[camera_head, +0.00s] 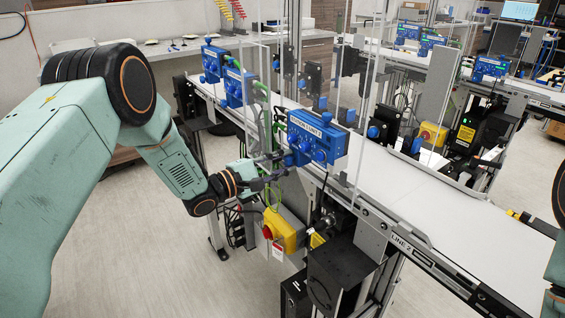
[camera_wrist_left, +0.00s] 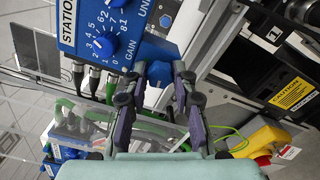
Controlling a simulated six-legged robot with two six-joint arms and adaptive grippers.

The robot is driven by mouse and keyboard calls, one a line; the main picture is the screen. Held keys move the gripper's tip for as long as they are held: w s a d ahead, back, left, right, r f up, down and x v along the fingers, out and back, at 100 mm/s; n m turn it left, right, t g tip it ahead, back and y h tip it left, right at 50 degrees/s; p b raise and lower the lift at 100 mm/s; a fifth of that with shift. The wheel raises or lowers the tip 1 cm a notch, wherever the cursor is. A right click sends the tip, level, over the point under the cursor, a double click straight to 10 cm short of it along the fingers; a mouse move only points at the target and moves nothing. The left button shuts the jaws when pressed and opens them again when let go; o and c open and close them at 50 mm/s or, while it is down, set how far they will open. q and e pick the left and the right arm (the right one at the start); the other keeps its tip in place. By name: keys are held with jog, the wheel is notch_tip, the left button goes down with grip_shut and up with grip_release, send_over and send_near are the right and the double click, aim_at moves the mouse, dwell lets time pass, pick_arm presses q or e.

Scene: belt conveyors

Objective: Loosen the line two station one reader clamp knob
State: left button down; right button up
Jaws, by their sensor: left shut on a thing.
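The blue station box (camera_head: 318,138), with a station label and several blue dials, is mounted at the near edge of the line 2 conveyor. It also shows in the left wrist view (camera_wrist_left: 112,50), with dark plugs and cables below it. My left gripper (camera_head: 284,166) reaches in from the left to the box's lower left corner. Its fingers (camera_wrist_left: 160,72) are shut on a small blue knob (camera_head: 291,160) there, mostly hidden by the fingertips. I take it for the reader clamp knob. My right gripper is out of view.
A yellow switch box with a red button (camera_head: 279,232) hangs below the left gripper. Clear upright panels and green cables stand close by. The white conveyor belt (camera_head: 420,200) runs to the right. The floor at left is open.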

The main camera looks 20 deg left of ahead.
pick_arm(q)
jog(key=shift+a+r, duration=0.1)
dwell(0.3)
jog(key=c, duration=1.1)
grip_release()
jog(key=shift+o, duration=0.2)
jog(key=v, duration=1.2)
jog(key=shift+w, duration=0.1)
jog(key=x, duration=1.2)
jog(key=shift+s, duration=0.2)
